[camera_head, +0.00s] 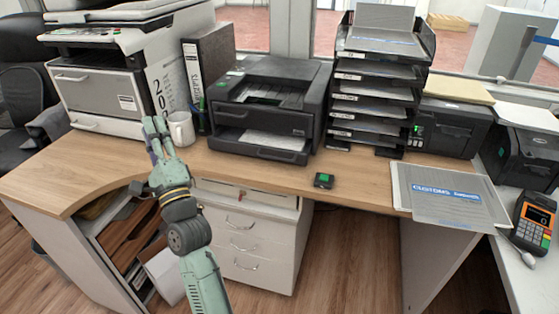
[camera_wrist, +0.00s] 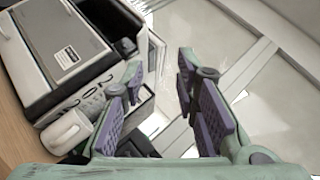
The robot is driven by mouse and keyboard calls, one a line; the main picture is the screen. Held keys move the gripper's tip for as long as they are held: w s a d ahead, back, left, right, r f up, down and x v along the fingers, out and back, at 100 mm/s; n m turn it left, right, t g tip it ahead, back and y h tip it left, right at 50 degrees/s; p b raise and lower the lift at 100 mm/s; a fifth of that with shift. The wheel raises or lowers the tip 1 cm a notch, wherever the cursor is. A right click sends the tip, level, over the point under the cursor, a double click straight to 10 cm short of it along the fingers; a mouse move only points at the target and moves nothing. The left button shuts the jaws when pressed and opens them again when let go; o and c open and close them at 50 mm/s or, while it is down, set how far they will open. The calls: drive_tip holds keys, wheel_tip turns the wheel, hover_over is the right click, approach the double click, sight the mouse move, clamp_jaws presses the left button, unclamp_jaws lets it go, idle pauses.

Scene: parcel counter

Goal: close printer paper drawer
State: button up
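A black printer (camera_head: 268,95) stands on the wooden desk in the head view. Its paper drawer (camera_head: 258,149) sticks out at the bottom front, with white paper showing inside. A larger white and grey printer (camera_head: 95,85) stands at the left with flat drawer fronts; it also shows in the wrist view (camera_wrist: 60,55). My gripper (camera_head: 155,124) is in front of this larger printer, left of the black printer and apart from its drawer. In the wrist view my gripper (camera_wrist: 160,72) has its purple-padded fingers spread, with nothing held between them.
A white mug (camera_head: 181,129) stands right beside my gripper, with a black binder (camera_head: 208,75) behind it. A stacked tray rack (camera_head: 375,90) stands right of the black printer. A small green-topped device (camera_head: 324,180) lies near the desk's front edge.

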drive_tip(key=w+d+f+n+g+h, duration=0.2)
drive_tip(key=w+d+f+g+h, duration=0.15)
drive_tip(key=f, duration=0.25)
drive_tip(key=m+g+h, duration=0.4)
drive_tip(key=m+h, duration=0.3)
drive_tip(key=h, duration=0.6)
approach(280, 159)
drive_tip(key=p+x, duration=0.2)
drive_tip(key=x, duration=0.7)
drive_tip(key=shift+w+d+f+p, duration=0.25)
drive_tip(key=shift+w+p, duration=0.05)
drive_tip(key=shift+w, duration=0.3)
drive_tip(key=shift+c, duration=0.5)
clamp_jaws()
